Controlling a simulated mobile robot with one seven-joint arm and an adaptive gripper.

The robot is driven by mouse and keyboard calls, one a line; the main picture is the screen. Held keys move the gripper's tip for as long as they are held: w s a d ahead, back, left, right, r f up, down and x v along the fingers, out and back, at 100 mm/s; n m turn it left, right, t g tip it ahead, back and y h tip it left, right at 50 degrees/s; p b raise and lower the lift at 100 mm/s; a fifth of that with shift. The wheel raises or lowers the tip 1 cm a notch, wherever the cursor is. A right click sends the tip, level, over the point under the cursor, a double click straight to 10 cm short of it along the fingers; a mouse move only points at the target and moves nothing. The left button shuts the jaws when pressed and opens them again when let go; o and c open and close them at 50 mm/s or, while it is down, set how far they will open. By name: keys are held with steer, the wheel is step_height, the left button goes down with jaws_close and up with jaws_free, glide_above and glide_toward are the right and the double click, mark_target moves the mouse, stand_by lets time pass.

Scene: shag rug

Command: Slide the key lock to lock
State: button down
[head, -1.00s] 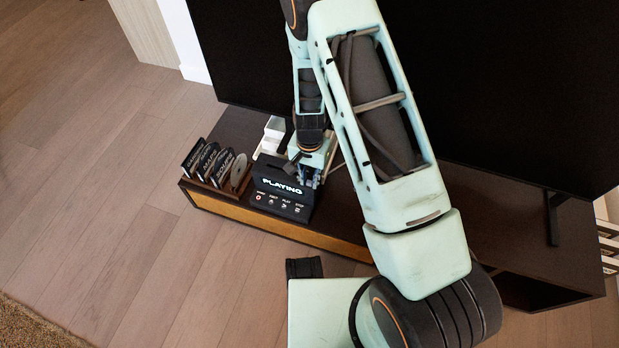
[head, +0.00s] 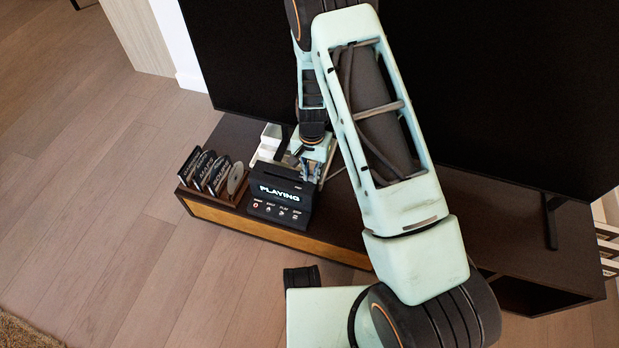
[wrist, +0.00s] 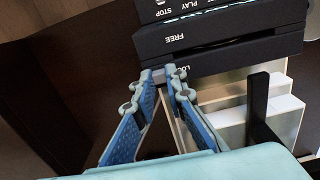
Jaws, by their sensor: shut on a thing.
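The black player (head: 280,196) with the lit word PLAYING sits on the low cabinet. In the wrist view its side (wrist: 218,42) carries the labels FREE and LOCK along a dark slot. My gripper (head: 313,174) is at the right side of the player, towards the back. In the wrist view my gripper (wrist: 161,76) has its blue-padded fingers nearly together at the side beside the LOCK label. It is shut on the key lock's small slider, which is mostly hidden between the fingertips.
A rack of several cases and a disc (head: 213,176) stands left of the player. White block-like pieces (head: 271,136) are behind it, near in the wrist view too. The large dark screen (head: 240,60) rises behind.

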mark_target(311, 177)
steer(key=shift+w, duration=0.15)
steer(key=c, duration=1.9)
jaws_free()
steer(key=shift+c, duration=0.2)
step_height(311, 177, up, 12)
